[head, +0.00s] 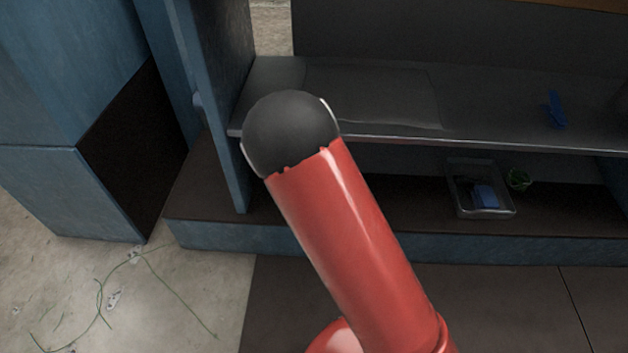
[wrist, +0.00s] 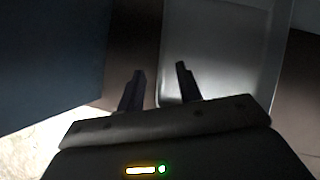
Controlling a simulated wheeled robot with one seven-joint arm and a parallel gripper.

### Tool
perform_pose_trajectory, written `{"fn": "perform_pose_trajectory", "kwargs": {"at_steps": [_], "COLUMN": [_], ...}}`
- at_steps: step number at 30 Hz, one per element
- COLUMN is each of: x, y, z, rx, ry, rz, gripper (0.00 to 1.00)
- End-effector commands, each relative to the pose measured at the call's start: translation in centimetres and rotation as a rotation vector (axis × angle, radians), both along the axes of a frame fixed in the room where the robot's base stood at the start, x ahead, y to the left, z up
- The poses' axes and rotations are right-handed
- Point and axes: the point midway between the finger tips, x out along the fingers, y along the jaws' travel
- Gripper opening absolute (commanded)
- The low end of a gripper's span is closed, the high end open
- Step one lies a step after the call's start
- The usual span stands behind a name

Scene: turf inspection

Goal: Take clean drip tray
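In the wrist view my gripper (wrist: 160,84) is open, with its two dark fingers apart. A pale grey, shallow tray (wrist: 225,50) with a raised rim lies just beyond the fingers. The part of it in view looks empty. Its left rim runs between the fingertips, and the right finger overlaps the tray in the picture. I cannot tell whether the fingers touch it. In the head view my red arm hides my gripper and this tray. Another clear or grey tray (head: 464,205) sits on the low shelf at right, holding a blue item (head: 485,196) and something dark.
A metal shelf (head: 400,115) spans above the brown low shelf (head: 215,195). A blue upright (head: 225,110) stands left of my arm. A blue object (head: 556,109) is on the metal shelf. A blue cabinet (head: 60,185) stands at left.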

Motion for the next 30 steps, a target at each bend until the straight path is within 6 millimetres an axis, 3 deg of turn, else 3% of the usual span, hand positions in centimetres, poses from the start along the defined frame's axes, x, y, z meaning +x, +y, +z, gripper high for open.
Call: {"fn": "perform_pose_trajectory", "kwargs": {"at_steps": [3,8,17,25,30], "x": [0.9,1.9,2.2,2.1,2.1], "y": [0.3,0.6,0.8,0.8,0.8], "z": [-2.0,-3.7,-3.9,-3.9,-3.9], "rx": [-0.002,0.0,0.001,0.0,0.001], "ry": [0.0,0.0,-0.001,-0.001,-0.001], "rz": [-0.001,-0.001,-0.001,-0.001,-0.001], "gripper": [0.35,0.35,0.35,0.01,0.0]}}
